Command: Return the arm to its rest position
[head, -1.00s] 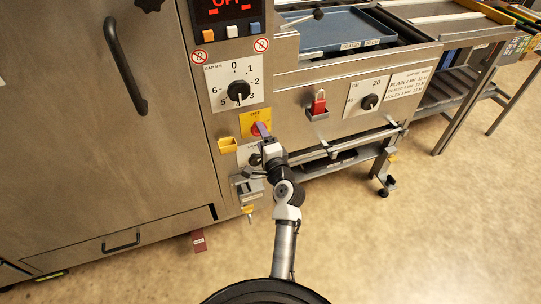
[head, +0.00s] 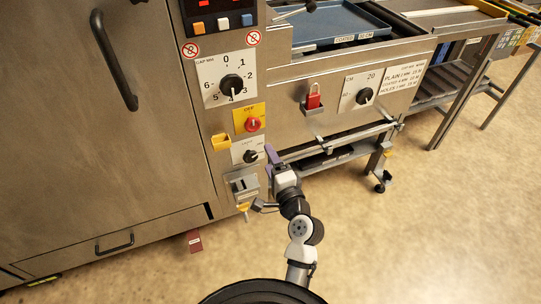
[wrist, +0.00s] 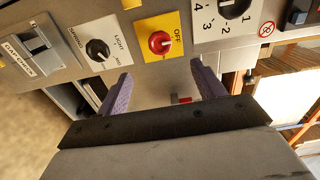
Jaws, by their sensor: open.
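My gripper (head: 272,165) is in front of the steel machine's control panel, below and right of the red OFF switch (head: 253,124). The wrist view shows its two purple fingers (wrist: 160,90) spread apart with nothing held between them. The red switch on its yellow plate also shows in the wrist view (wrist: 160,43), ahead of the fingers and apart from them. My arm reaches up from the bottom of the head view with its elbow bent.
A black light knob (head: 250,156) is just left of my gripper. A gap dial (head: 232,85) is higher up. A red padlock (head: 313,97) sits on the front panel. A blue tray (head: 335,24) lies on top. Open floor (head: 420,230) is at the right.

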